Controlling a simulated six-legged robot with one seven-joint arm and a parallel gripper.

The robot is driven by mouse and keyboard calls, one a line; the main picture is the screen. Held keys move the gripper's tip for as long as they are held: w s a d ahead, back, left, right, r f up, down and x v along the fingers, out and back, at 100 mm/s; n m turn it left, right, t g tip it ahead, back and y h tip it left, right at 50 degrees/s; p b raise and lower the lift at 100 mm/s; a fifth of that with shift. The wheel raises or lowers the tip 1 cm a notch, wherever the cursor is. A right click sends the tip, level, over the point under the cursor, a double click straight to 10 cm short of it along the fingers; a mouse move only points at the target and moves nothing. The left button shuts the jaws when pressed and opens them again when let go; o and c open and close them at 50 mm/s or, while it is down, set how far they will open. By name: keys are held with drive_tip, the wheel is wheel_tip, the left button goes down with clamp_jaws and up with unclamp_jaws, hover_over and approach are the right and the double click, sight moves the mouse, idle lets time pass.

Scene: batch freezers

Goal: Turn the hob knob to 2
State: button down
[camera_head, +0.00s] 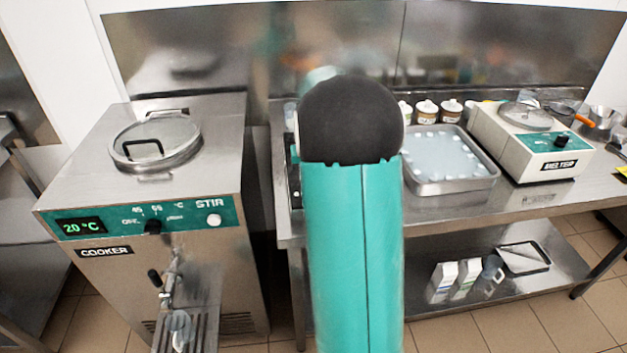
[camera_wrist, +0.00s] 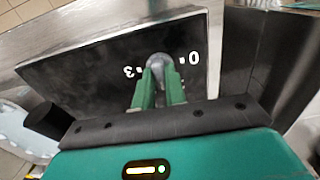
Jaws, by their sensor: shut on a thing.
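In the wrist view, the hob's black top (camera_wrist: 95,75) carries white marks. A "0" stands right of the knob and a "3" left of it; both look turned over from here. The grey round hob knob (camera_wrist: 158,62) sits between them. My gripper (camera_wrist: 160,82) has its two green fingers shut on the knob's near side. The fingers and the view angle hide the knob's pointer, and I cannot read a "2". In the head view, my arm covers most of the hob, and only a dark left edge (camera_head: 294,178) shows.
The cooker (camera_head: 95,195) stands left of the bench, with a narrow gap between. On the bench (camera_head: 455,206), a metal tray (camera_head: 455,184), several small jars and the melter (camera_head: 535,150) lie to the right of my arm. A steel wall backs the bench.

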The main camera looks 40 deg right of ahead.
drive_tip(key=m, duration=0.5)
drive_tip(key=shift+w+m, duration=0.1)
drive_tip(key=shift+m, duration=0.2)
idle(0.4)
drive_tip(key=c, duration=1.4)
unclamp_jaws()
drive_tip(key=shift+c, duration=0.2)
wheel_tip(320, 180, up, 14)
drive_tip(key=shift+f, duration=0.1)
